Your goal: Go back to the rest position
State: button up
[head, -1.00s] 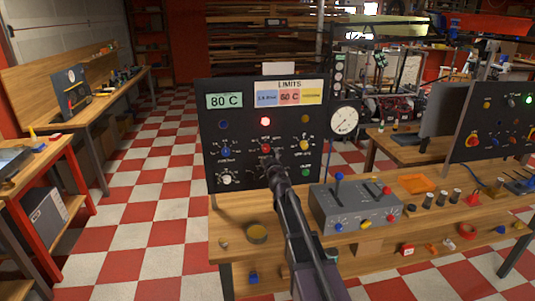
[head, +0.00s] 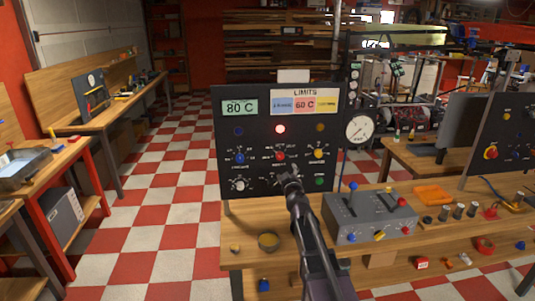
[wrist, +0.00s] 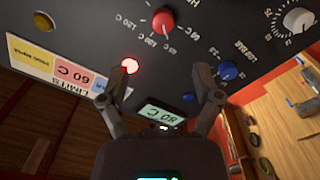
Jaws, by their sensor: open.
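My gripper (wrist: 170,80) is open in the wrist view, with its two fingers spread apart and nothing between them. In the head view my gripper (head: 289,180) is in front of the lower part of the black control panel (head: 228,180), just below the red knob (head: 280,156). The wrist view shows the panel (wrist: 200,25) upside down, with the red knob (wrist: 163,20) beyond the fingertips, apart from them. The red lamp (head: 280,129) is lit. The display (head: 240,107) reads 80 C. A blue knob (head: 239,158) and a yellow knob (head: 319,154) flank the red knob.
A grey lever box (head: 370,216) stands on the wooden bench (head: 245,258), right of my arm. A round gauge (head: 358,129) is beside the panel. The checkered floor (head: 165,210) at left is open.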

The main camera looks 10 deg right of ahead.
jog(key=s+d+f+m+g+h, duration=0.3)
jog(key=s+d+f+m+g, duration=0.15)
jog(key=s+f, duration=0.2)
jog(key=s+d+f+m+g+h, duration=0.3)
jog(key=s+f+m+g, duration=0.15)
jog(key=s, duration=0.35)
jog(key=s+a+f+g+y, duration=0.3)
jog(key=s+a+g, duration=0.1)
jog(key=s, duration=0.5)
jog(key=s+a+f+n+g+y, duration=0.1)
jog(key=s+a+f+g+y, duration=0.2)
jog(key=s, duration=0.6)
jog(key=a+f+g, duration=0.1)
jog(key=a+g, duration=0.1)
jog(key=shift+s+a+f, duration=0.25)
jog(key=shift+a+f, duration=0.05)
jog(key=shift+w, duration=0.1)
